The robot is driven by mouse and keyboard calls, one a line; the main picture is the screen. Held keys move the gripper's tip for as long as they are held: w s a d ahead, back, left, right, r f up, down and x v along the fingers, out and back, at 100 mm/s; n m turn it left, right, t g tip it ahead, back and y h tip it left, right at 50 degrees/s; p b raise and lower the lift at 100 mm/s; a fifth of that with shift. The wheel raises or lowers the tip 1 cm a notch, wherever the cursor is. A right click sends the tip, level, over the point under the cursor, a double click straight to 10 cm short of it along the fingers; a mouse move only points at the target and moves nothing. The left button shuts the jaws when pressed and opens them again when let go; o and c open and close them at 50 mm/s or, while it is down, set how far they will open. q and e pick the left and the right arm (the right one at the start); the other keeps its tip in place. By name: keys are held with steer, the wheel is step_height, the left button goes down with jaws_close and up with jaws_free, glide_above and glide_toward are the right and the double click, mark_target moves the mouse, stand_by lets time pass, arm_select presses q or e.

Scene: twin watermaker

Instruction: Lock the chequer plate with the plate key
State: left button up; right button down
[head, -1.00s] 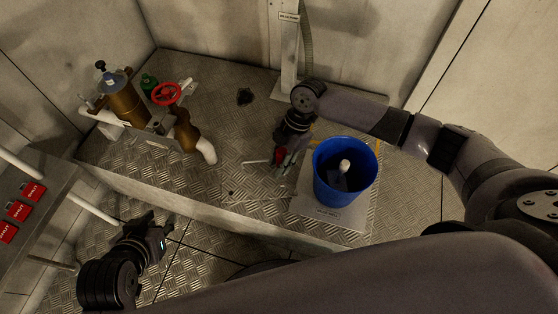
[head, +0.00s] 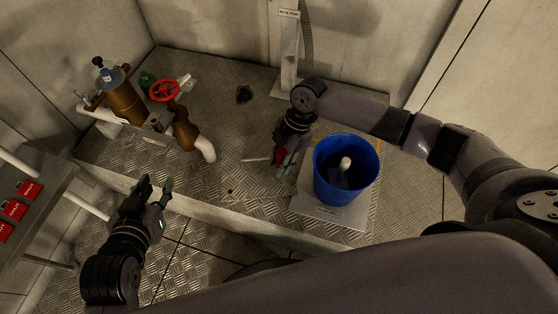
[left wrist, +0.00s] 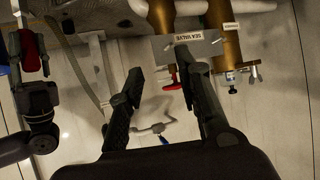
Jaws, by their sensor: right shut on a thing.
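My right gripper (head: 287,157) is low over the chequer plate (head: 255,184), left of the blue bucket. It is shut on a red-handled thing, apparently the plate key (head: 279,155). A pale bar (head: 256,160) sticks out to its left. The key's lower end is hidden, so I cannot tell whether it sits in the plate. The red part (left wrist: 32,50) also shows at the left edge of the left wrist view. My left gripper (head: 155,184) is open and empty, in front of the raised step. Its spread fingers (left wrist: 160,85) show in the left wrist view.
The blue bucket (head: 333,190) stands on a pale base (head: 327,213), close right of my right gripper. Brown valve piping (head: 186,133) with a red handwheel (head: 164,91) stands at the left. A panel of red labels (head: 14,210) is at the far left. A dark hole (head: 243,95) lies behind.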

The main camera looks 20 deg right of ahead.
steer(key=shift+f+b, duration=0.3)
steer(key=shift+f, duration=0.2)
arm_select(q)
steer(key=w+r+t, duration=0.1)
steer(key=d+r+t, duration=0.1)
steer(key=r, duration=0.1)
steer(key=w+r+t+h, duration=0.1)
steer(key=shift+w+d+r, duration=0.15)
steer(key=shift+w+r, duration=0.1)
steer(key=shift+w, duration=0.1)
steer(key=shift+f, duration=0.1)
steer(key=f, duration=0.1)
steer(key=s+f+g, duration=0.1)
steer(key=f+g, duration=0.1)
steer(key=shift+s+a+y, duration=0.3)
steer(key=shift+s+a, duration=0.1)
steer(key=shift+w+r, duration=0.1)
stand_by(0.5)
